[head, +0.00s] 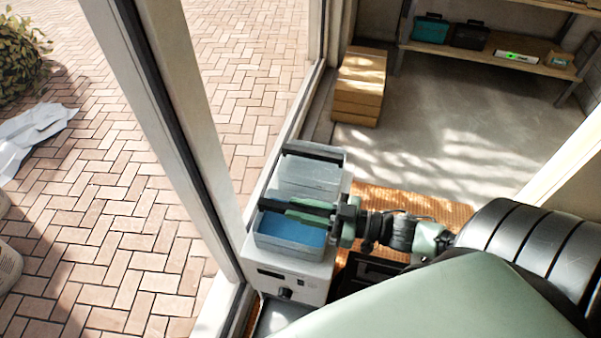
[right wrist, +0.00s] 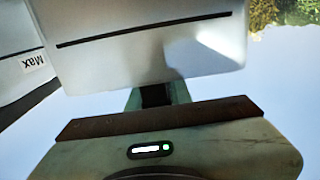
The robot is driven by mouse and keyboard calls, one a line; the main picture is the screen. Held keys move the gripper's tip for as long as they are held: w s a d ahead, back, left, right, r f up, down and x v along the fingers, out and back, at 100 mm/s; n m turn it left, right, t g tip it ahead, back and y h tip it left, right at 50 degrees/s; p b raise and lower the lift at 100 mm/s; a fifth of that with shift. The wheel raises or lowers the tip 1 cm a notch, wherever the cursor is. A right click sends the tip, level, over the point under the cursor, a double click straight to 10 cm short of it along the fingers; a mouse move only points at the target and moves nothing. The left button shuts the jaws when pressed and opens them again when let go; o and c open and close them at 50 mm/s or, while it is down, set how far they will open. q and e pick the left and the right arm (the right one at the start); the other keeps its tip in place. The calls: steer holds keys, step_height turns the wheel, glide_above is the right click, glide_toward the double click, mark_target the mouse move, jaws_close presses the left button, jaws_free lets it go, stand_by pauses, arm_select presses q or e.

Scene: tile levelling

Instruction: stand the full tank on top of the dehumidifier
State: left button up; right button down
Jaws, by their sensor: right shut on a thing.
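The dehumidifier (head: 287,285) is a pale box with a dark display and a knob on its front, standing by the door frame. The full tank (head: 290,238), a grey open box with blue water, is at its top, level as far as I can tell. Whether it touches the dehumidifier is hidden. My right gripper (head: 308,211) reaches in from the right and is shut on this tank at its upper rim or handle; its green fingers cover that part. In the right wrist view, a pale wall with a dark slot (right wrist: 150,45) is close beyond the fingers. My left gripper is out of view.
A second grey tank (head: 310,173) with a dark handle bar and no blue water visible is just behind. A woven orange mat (head: 415,207) lies to the right. A door post (head: 165,110) rises at left.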

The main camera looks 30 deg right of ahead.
steer(key=c, duration=1.6)
jaws_free()
steer(key=shift+f, duration=0.1)
steer(key=shift+c, duration=0.2)
steer(key=o, duration=0.4)
steer(key=shift+c, duration=0.2)
steer(key=shift+r, duration=0.2)
steer(key=p+v, duration=0.3)
steer(key=v, duration=0.4)
steer(key=shift+s+d, duration=0.2)
